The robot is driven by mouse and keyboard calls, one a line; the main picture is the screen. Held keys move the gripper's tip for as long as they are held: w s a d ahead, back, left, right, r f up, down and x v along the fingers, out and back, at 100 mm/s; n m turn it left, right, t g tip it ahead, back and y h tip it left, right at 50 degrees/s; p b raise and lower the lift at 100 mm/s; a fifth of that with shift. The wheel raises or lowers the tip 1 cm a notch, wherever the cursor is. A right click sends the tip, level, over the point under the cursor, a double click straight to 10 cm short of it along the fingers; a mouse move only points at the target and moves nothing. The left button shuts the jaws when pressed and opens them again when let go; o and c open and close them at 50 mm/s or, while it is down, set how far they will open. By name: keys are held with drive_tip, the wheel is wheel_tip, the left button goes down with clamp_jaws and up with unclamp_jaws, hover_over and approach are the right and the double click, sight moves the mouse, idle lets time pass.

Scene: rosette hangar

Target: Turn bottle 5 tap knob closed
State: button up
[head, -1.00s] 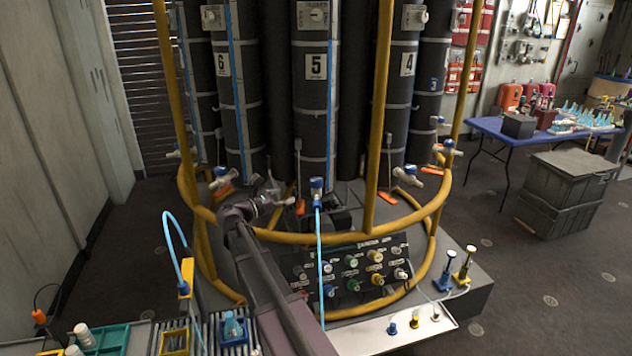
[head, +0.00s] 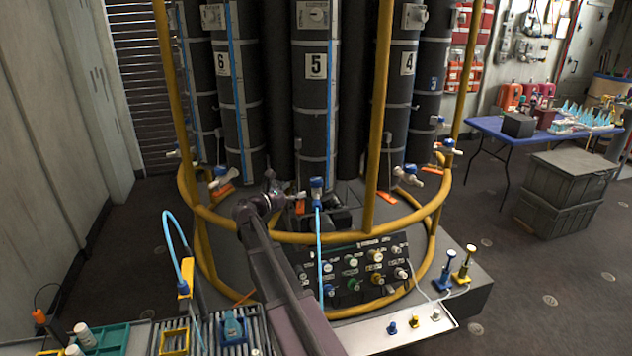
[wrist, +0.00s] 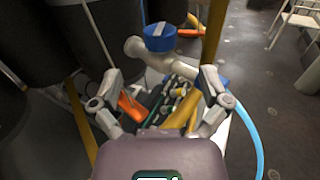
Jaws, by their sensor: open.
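Bottle 5 (head: 312,110) is the tall dark cylinder at the centre of the head view, with a "5" label. Its tap has a blue knob (head: 316,183) near the base, with a light blue hose (head: 319,260) hanging down from it. In the wrist view the round blue knob (wrist: 158,44) shows a pale bar across its top, above a grey tap body. My gripper (head: 284,190) is just left of the tap in the head view. In the wrist view my gripper (wrist: 162,78) is open, its fingers spread either side of the tap body, with the knob beyond the fingertips. I see no grip on it.
A yellow rail (head: 290,238) rings the bottles, with upright yellow posts (head: 379,110) nearby. A panel of coloured knobs (head: 355,270) sits below the tap. Bottles 6 (head: 235,120) and 4 (head: 399,110) flank bottle 5, with their own taps.

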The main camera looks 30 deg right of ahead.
sight(312, 182)
drive_tip(key=d, duration=0.3)
drive_tip(key=w+d, duration=0.1)
drive_tip(key=d, duration=0.5)
drive_tip(key=shift+w, duration=0.2)
drive_tip(key=c, duration=1.2)
